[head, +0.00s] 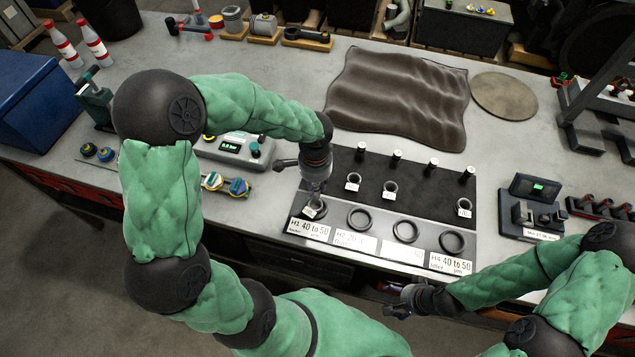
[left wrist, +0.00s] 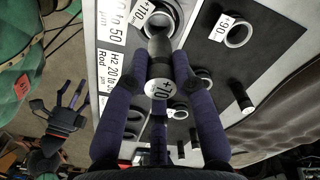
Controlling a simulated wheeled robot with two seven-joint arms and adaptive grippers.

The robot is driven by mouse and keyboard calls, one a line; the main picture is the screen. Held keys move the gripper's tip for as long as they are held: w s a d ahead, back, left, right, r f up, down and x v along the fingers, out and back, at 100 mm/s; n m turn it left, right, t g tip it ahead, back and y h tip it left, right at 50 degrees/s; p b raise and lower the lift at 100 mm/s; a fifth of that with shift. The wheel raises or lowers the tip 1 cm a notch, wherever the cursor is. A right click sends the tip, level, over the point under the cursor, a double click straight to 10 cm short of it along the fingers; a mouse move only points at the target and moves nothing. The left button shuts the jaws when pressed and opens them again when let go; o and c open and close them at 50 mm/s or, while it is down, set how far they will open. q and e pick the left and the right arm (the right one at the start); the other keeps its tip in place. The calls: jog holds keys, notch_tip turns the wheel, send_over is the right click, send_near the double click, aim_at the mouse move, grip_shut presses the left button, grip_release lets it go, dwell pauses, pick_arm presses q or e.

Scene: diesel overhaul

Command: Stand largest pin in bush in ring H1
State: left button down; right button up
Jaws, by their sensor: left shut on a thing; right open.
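My left gripper (head: 316,187) is over ring H1 (head: 322,203) at the board's front left corner. In the left wrist view it is shut on a dark pin (left wrist: 160,50) whose white end carries a mark like +70. The pin's far end overlaps a bush with a tag reading +110 (left wrist: 152,14), which sits at ring H1. I cannot tell whether the pin is inside that bush. In the head view the fingers hide most of the pin and bush. My right gripper (head: 398,302) is open and empty in front of the table.
Several pins (head: 432,164) stand along the board's back row, with tagged bushes (head: 390,188) before them. Rings H2 (head: 360,218), H3 (head: 406,230) and H4 (head: 452,242) look empty. A gauge box (head: 232,150) stands left and a brown cloth (head: 397,100) lies behind.

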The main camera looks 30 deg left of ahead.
aim_at(316, 199)
pick_arm(q)
jog(key=shift+f, duration=0.1)
jog(key=shift+f+b, duration=3.1)
jog(key=shift+f, duration=0.65)
jog(key=shift+f, duration=0.15)
jog(key=c, duration=0.9)
grip_release()
jog(key=shift+c, duration=0.2)
notch_tip(316, 199, up, 12)
